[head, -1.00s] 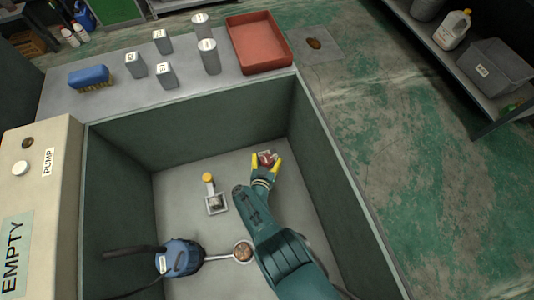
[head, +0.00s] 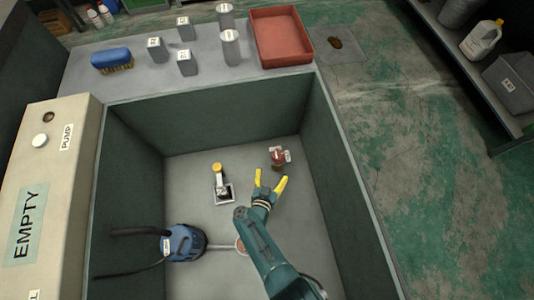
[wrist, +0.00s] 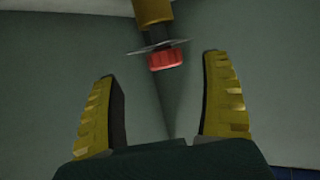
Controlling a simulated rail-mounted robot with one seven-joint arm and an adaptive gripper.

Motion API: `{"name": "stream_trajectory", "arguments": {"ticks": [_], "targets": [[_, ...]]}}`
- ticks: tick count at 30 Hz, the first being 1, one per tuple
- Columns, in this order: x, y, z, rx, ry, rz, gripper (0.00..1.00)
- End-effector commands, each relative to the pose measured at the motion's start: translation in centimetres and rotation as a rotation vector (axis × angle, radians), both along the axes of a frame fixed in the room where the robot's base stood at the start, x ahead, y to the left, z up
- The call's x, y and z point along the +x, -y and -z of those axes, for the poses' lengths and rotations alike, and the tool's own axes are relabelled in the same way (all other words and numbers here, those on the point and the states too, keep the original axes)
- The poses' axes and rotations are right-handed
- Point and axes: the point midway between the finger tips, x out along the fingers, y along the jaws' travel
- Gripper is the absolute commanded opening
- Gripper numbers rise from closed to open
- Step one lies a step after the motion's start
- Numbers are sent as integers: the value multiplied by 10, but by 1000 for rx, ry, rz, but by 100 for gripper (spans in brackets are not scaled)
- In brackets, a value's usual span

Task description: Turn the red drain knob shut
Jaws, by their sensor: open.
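The red drain knob (head: 279,155) is on a small fitting with a pale tag beside it, near the far right corner of the sunken basin. In the wrist view the red knob (wrist: 166,59) has a ribbed edge and sits at the end of a dark stem, below a brass-coloured part (wrist: 152,12). A thin plate lies behind the knob. My gripper (head: 270,178) is open and empty, on the near side of the knob and apart from it. In the wrist view its yellow fingers (wrist: 162,85) are spread wide, with the knob beyond the tips.
A yellow-topped fitting (head: 217,168) stands left of my gripper. A blue motor-like unit (head: 184,243) with a pipe is at the near left. Basin walls (head: 222,122) surround the work. A panel (head: 60,165) marked EMPTY and PUMP is left; a red tray (head: 283,62) sits behind.

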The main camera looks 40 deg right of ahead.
Motion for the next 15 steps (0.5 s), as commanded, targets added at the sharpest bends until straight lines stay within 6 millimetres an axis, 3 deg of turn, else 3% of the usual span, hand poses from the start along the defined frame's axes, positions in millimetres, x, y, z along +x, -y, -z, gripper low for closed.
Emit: {"name": "stream_trajectory", "arguments": {"ticks": [6, 15], "targets": [[-23, -38, 0, 1, 1, -3, 80], [-30, -48, -1, -1, 3, 1, 80]]}}
